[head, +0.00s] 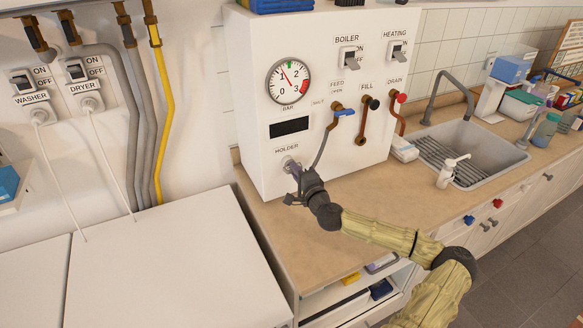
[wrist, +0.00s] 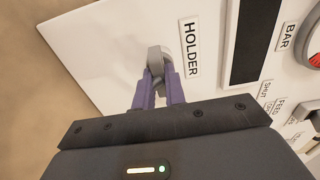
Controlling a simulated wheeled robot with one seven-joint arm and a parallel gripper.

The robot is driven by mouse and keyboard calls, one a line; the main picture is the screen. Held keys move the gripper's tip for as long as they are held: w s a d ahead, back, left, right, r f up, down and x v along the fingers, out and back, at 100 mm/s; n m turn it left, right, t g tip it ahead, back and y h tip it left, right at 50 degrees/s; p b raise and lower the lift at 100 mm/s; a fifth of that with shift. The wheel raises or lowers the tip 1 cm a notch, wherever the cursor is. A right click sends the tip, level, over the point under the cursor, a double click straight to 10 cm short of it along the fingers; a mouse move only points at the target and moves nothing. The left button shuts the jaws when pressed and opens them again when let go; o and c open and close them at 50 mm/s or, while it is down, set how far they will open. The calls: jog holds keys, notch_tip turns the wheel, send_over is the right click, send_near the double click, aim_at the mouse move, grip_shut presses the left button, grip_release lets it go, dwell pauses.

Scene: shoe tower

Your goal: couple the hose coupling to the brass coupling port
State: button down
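A grey metal piece, which I take for the hose coupling (wrist: 157,58), sits at the HOLDER spot on the white boiler panel. It also shows in the head view (head: 290,165). My gripper (wrist: 158,76) reaches it, with its purple fingertips on both sides of the piece. Whether the fingers press on it or only stand around it, I cannot tell. In the head view my gripper (head: 297,172) is small and partly hides the coupling. A grey hose (head: 322,150) runs from the FEED valve down to the gripper. The copper FILL pipe (head: 362,132) is right of it; I cannot make out its brass coupling port clearly.
The FEED valve's blue lever (head: 344,112) and the DRAIN valve's red knob (head: 402,98) are on the same panel. The pressure gauge (head: 288,82) is above the holder. The wooden counter (head: 285,235) is mostly clear. A soap bottle (head: 447,172) stands by the sink.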

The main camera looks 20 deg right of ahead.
jog(key=shift+s, duration=0.7)
dwell(1.0)
jog(key=shift+s+d, duration=0.1)
jog(key=shift+s, duration=1.25)
jog(key=s, duration=0.5)
jog(key=w+d+b, duration=0.1)
jog(key=d+b, duration=0.9)
jog(key=d, duration=1.9)
jog(key=shift+w, duration=0.15)
jog(key=shift+w+b, duration=0.55)
jog(key=shift+w, duration=2.25)
jog(key=shift+b, duration=0.7)
